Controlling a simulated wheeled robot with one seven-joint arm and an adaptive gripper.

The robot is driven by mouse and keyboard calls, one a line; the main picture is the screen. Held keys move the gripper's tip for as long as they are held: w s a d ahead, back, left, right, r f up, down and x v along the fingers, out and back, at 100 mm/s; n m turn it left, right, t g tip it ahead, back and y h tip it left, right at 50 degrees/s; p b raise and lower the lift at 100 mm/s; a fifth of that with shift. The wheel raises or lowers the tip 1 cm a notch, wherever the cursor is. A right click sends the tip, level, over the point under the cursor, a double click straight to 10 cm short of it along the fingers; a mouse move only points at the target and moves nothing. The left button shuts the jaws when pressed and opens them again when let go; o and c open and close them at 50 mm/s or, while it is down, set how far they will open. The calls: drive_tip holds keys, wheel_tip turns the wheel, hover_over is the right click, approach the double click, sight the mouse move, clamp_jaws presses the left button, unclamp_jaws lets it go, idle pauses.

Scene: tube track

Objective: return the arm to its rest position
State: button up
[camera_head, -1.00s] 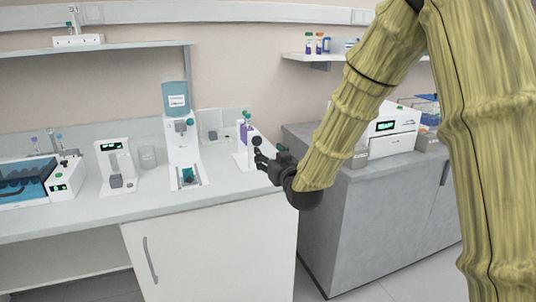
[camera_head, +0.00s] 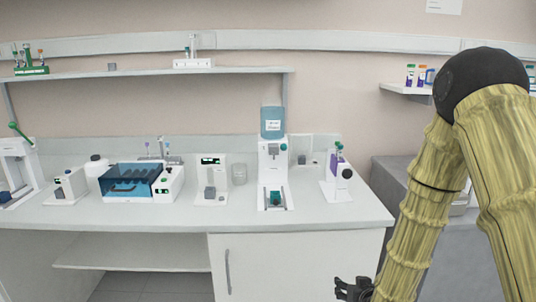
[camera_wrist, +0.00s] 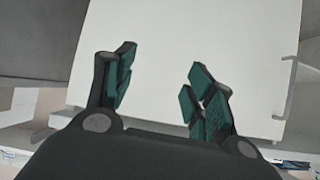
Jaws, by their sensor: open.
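The white bench (camera_head: 120,217) carries several lab devices, among them a dispenser with a blue bottle (camera_head: 272,122) and a blue-lidded bath (camera_head: 132,181). A grey cabinet (camera_head: 392,172) stands behind my arm. A wall shelf (camera_head: 130,75) runs above.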

drive_tip(key=s+a+f+g+p, duration=0.1)
drive_tip(key=s+f+g+p, duration=0.35)
drive_tip(key=s+f, duration=1.25)
drive_tip(key=s+f+g, duration=0.2)
drive_tip(key=s+g, duration=0.1)
drive_tip(key=s, duration=0.8)
drive_tip(key=s+a+f+g, duration=0.1)
drive_tip(key=s+g, duration=0.2)
drive_tip(key=s, duration=0.9)
drive_tip(key=shift+s+f+m+g, duration=0.25)
drive_tip(key=shift+f+m+g, duration=0.05)
drive_tip(key=shift+f+g, duration=0.05)
drive_tip(key=shift+a+h, duration=0.1)
drive_tip(key=shift+h, duration=0.2)
